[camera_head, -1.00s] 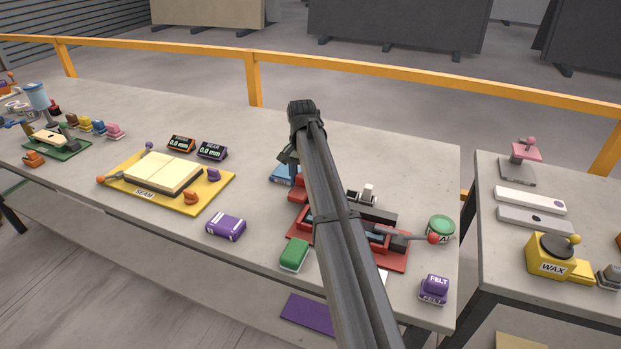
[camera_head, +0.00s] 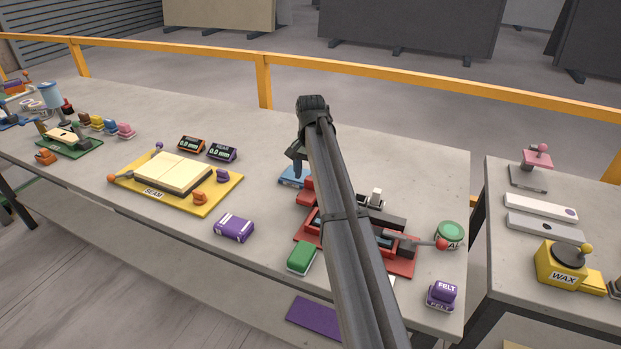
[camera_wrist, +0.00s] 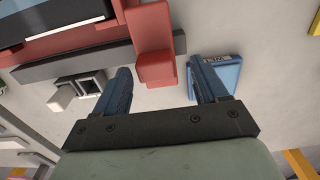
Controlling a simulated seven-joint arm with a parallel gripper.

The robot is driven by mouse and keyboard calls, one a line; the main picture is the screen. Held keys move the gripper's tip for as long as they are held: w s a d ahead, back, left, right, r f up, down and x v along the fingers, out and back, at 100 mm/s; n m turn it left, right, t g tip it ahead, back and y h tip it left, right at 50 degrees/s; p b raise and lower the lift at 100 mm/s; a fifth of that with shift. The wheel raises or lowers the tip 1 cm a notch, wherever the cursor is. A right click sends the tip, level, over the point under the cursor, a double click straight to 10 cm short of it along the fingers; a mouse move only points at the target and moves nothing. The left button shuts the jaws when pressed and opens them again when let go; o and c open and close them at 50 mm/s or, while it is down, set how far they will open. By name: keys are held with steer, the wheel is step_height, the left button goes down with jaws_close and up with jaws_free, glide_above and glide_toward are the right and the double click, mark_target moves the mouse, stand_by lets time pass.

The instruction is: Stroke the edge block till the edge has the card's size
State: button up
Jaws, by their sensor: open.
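My gripper (camera_wrist: 160,88) is open and empty in the wrist view, its two blue fingers apart. A red block end (camera_wrist: 155,68) of the red fixture shows ahead of the gap, and a blue tray-like piece (camera_wrist: 224,78) lies beyond the right finger. In the head view my gripper (camera_head: 297,165) is at the blue piece (camera_head: 291,178), behind the red fixture (camera_head: 402,266) with its red-knobbed lever. My arm hides the middle of that fixture. A green block (camera_head: 302,257) lies in front of it. I cannot tell which piece is the edge block, or make out the card.
A purple block (camera_head: 233,229), a yellow SEAM board (camera_head: 222,191) and two small displays (camera_head: 191,144) stand to the left. A purple FELT block (camera_head: 442,295) and a green-lidded tin (camera_head: 451,233) are at the right. The side table holds a yellow WAX pot (camera_head: 560,264). The slab's back middle is clear.

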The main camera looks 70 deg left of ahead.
step_height(320, 180, up, 12)
stand_by(0.4)
steer(key=shift+f, duration=0.1)
stand_by(0.4)
